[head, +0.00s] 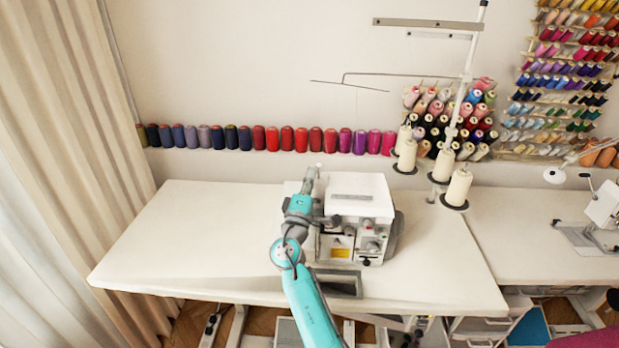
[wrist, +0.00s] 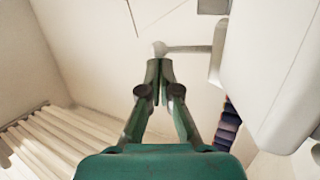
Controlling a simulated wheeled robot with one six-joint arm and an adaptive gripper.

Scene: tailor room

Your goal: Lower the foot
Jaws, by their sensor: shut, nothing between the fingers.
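The white sewing machine (head: 360,198) stands on the table in front of the wall. It fills the right side of the wrist view (wrist: 285,70). A light lever with a round end (wrist: 160,48) sticks out from the machine's side toward the left in the wrist view. My gripper (head: 312,172) is at the machine's upper left. In the wrist view my gripper (wrist: 159,64) is shut and empty, its tips right by the lever's round end; I cannot tell whether they touch. The presser foot itself is hidden, partly behind my arm.
The white table (head: 180,235) is clear to the left of the machine. Thread cones (head: 457,188) stand on a stand behind and right of it. A row of spools (head: 272,139) lines the wall. A beige curtain (head: 75,110) hangs at left. A second machine (head: 603,208) is at far right.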

